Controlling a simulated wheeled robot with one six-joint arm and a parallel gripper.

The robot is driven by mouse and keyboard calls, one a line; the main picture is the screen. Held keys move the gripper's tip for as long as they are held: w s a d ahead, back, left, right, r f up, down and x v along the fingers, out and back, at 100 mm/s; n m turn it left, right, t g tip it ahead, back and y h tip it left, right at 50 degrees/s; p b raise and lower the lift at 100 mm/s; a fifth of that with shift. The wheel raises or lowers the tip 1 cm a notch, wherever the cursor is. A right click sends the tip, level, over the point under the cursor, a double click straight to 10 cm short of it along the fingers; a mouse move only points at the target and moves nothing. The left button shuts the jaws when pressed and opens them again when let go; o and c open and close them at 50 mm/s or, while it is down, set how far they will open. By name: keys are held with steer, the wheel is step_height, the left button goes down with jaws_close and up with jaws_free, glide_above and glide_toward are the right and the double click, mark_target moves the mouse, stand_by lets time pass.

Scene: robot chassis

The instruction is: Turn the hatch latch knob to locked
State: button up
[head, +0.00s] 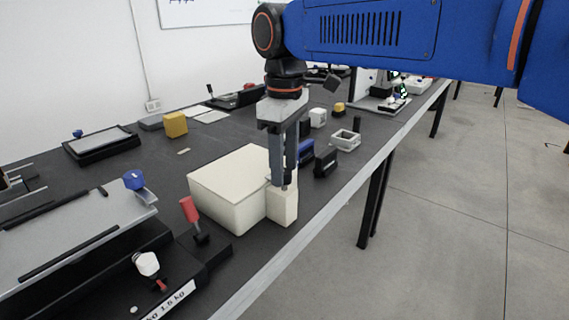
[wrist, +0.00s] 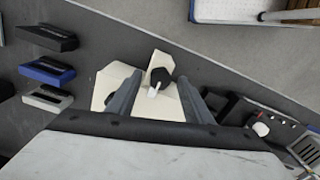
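A cream box (head: 232,190) stands on the dark bench, with a smaller cream block (head: 285,208) on its near right side. In the wrist view a round black knob (wrist: 162,75) with a white pointer (wrist: 153,91) sits on a cream face. My gripper (head: 281,182) points straight down over the small block. In the wrist view my gripper (wrist: 162,80) is open, one finger on each side of the knob, with gaps showing. Whether a finger touches the knob cannot be told. The head view mostly hides the knob behind the fingers.
A red-handled lever (head: 189,210) and a white-knobbed lever (head: 148,264) stand on a black base to the left. Blue and black blocks (head: 326,161) and a grey square frame (head: 345,141) lie behind on the right. The bench's front edge (head: 310,215) runs close by.

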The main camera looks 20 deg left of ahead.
mark_target(285, 171)
steer(key=shift+r, duration=0.1)
step_height(285, 171, up, 17)
stand_by(0.8)
steer(key=d+f+m+t+y, duration=0.1)
steer(key=d+f+m, duration=0.4)
steer(key=d, duration=0.8)
steer(key=d+f+m+t, duration=0.1)
steer(key=d+f+m, duration=0.2)
steer(key=d+f, duration=0.75)
steer(key=s+d+f+m+t, duration=0.1)
steer(key=s+d+f+m, duration=0.3)
steer(key=d+f, duration=0.5)
steer(key=s+d+f+m+t+h, duration=0.1)
steer(key=s+d+f+m, duration=0.3)
steer(key=s+d+f, duration=0.4)
steer(key=d+f, duration=0.2)
steer(key=d, duration=0.1)
steer(key=shift+s+d+t, duration=0.25)
steer(key=shift+s+t, duration=0.05)
steer(key=shift+t, duration=0.1)
